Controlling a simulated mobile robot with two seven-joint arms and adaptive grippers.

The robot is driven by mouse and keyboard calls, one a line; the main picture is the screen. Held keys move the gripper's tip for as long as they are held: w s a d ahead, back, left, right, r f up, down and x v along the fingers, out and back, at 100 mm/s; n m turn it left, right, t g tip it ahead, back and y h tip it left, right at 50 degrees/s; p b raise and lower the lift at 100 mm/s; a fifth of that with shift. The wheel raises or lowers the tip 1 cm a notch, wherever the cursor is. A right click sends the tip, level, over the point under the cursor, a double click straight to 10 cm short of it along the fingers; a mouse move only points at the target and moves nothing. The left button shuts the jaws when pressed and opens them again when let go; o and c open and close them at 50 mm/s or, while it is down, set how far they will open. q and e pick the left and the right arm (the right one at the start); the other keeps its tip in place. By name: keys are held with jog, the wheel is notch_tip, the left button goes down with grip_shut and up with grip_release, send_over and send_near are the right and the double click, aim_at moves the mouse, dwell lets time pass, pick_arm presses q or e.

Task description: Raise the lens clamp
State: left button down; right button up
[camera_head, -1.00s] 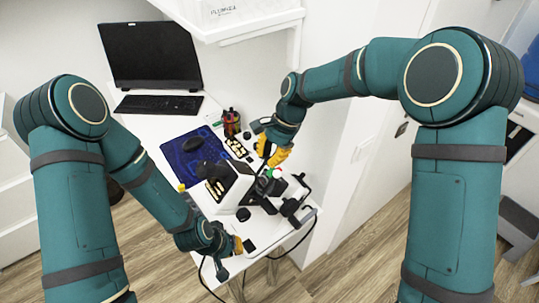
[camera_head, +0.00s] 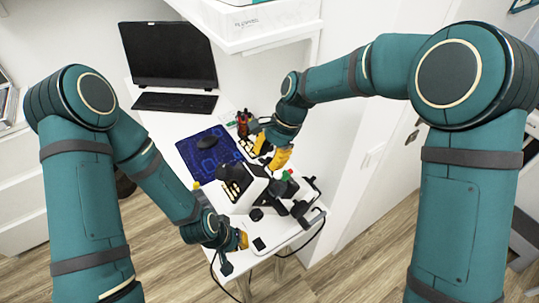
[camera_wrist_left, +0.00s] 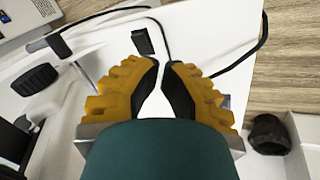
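The eye-test device, white with black parts (camera_head: 243,187), stands on the white table. I cannot tell which part of it is the lens clamp. In the left wrist view a black ribbed knob (camera_wrist_left: 35,80) and a thin metal lever (camera_wrist_left: 82,74) with a black end show at the left. My left gripper (camera_head: 244,239) is low over the table's front, beside the device; in the wrist view its yellow fingertips (camera_wrist_left: 161,64) nearly meet with nothing between them. My right gripper (camera_head: 272,160) is at the device's far side; its tips are partly hidden.
A small black block (camera_head: 259,243) lies on the table near my left gripper. A white shelf (camera_head: 262,35) overhangs. Cables hang at the front edge.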

jog(key=shift+d, duration=0.15)
jog(key=shift+w+d+r, duration=0.1)
jog(key=shift+r, duration=0.1)
jog(key=v, duration=1.1)
jog(key=shift+r, duration=0.3)
jog(key=shift+d, duration=0.1)
